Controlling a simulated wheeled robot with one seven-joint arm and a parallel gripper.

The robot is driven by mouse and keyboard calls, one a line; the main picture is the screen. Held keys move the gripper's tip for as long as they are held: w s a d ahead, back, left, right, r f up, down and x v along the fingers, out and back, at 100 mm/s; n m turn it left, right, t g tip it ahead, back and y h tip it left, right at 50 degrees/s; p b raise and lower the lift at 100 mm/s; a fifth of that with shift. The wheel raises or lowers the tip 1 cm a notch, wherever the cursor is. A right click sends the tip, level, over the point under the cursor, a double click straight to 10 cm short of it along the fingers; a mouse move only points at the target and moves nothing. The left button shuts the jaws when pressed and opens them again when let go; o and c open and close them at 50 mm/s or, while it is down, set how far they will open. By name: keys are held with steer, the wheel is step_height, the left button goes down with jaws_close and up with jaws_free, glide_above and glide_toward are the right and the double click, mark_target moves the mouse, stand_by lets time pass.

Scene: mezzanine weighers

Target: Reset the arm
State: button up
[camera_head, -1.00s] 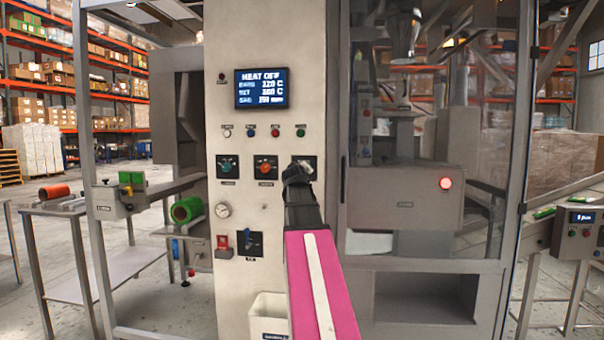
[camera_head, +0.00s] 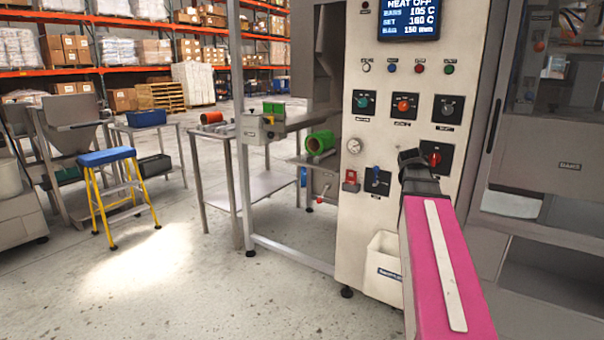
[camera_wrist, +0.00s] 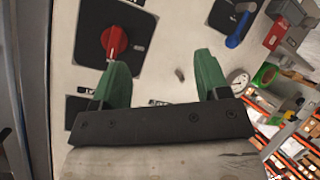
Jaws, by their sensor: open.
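My pink arm reaches up from the bottom right in the head view. Its dark end, my gripper (camera_head: 412,158), is in front of the cream control panel (camera_head: 352,225). In the wrist view, the two green fingers of my gripper (camera_wrist: 160,75) stand wide apart with nothing between them. A red rotary knob (camera_wrist: 115,40) on a black plate is just beyond the left finger. The red knob also shows right of my gripper in the head view (camera_head: 435,159). A blue-handled switch (camera_wrist: 240,28) is up and right in the wrist view.
The panel bears a display (camera_head: 409,20), several knobs, a pressure gauge (camera_head: 354,146) and a white bin (camera_head: 383,262) low down. A blue-topped yellow stool (camera_head: 106,158) stands left. Steel tables hold rolls.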

steer(key=s+a+f+g+y, duration=0.1)
steer(key=s+a+f+g, duration=0.2)
steer(key=f, duration=0.5)
steer(key=s+a+f+g+y, duration=0.1)
steer(key=s+a+f+y, duration=0.15)
steer(key=a+f, duration=0.45)
steer(key=s+a+f+g, duration=0.1)
steer(key=s+a+f, duration=0.2)
steer(key=f, duration=0.6)
steer(key=s+a+f+g+y, duration=0.1)
steer(key=s+a+f+g, duration=0.2)
steer(key=s+a+f, duration=0.2)
steer(key=s+a+f+m+g+y, duration=0.1)
steer(key=s+a+f+g, duration=0.2)
steer(key=s+f, duration=0.6)
steer(key=shift+a+y, duration=0.35)
steer(key=shift+a, duration=0.75)
steer(key=shift+s, duration=0.1)
